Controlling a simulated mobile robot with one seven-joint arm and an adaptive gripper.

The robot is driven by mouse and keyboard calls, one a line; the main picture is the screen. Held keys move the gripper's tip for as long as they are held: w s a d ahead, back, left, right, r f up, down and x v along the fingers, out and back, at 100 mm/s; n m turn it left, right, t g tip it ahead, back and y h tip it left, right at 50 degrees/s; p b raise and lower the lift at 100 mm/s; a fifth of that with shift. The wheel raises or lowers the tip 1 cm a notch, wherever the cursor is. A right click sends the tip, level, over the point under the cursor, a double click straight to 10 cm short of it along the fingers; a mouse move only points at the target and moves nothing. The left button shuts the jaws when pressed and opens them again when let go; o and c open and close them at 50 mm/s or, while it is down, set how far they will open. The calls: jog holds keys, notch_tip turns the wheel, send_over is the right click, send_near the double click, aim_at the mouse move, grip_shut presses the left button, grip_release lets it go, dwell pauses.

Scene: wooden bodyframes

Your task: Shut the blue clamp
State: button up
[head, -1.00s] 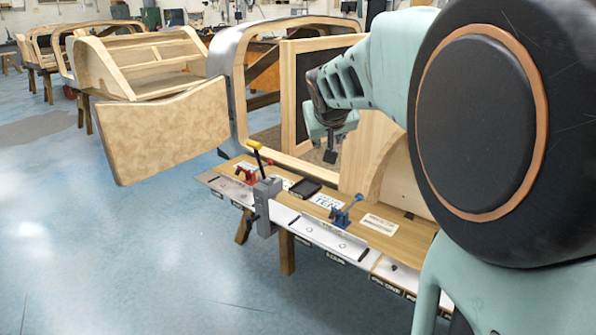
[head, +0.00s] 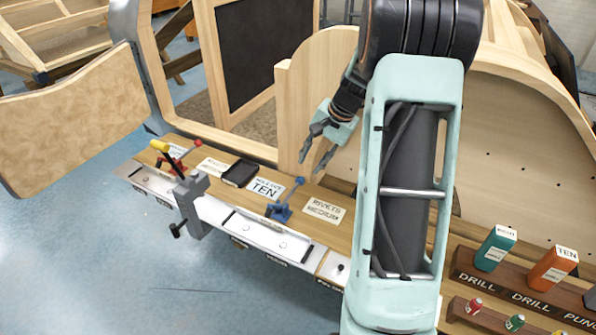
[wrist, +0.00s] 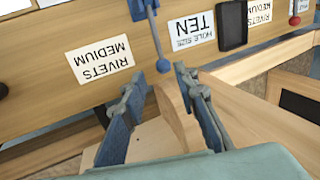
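The blue clamp (head: 282,208) is fixed on the wooden bench ledge in the head view, between a "hole size TEN" label and a "rivets medium" label. Its handle rises at a tilt to a round blue knob (head: 298,181). In the wrist view, part of the clamp (wrist: 143,8) shows at the top edge, and its handle points down to the knob (wrist: 163,65). My gripper (head: 313,163) is open and empty, close above the knob. In the wrist view its fingertips (wrist: 162,76) are spread with the knob near the gap between them. Contact cannot be told.
A curved wooden frame (head: 318,60) rises behind. Drill boxes (head: 495,248) stand at right.

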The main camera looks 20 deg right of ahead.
aim_at(297, 184)
jog(key=x, duration=1.1)
jog(key=shift+b, duration=0.4)
jog(key=shift+r, duration=0.1)
grip_shut()
jog(key=shift+d, duration=0.1)
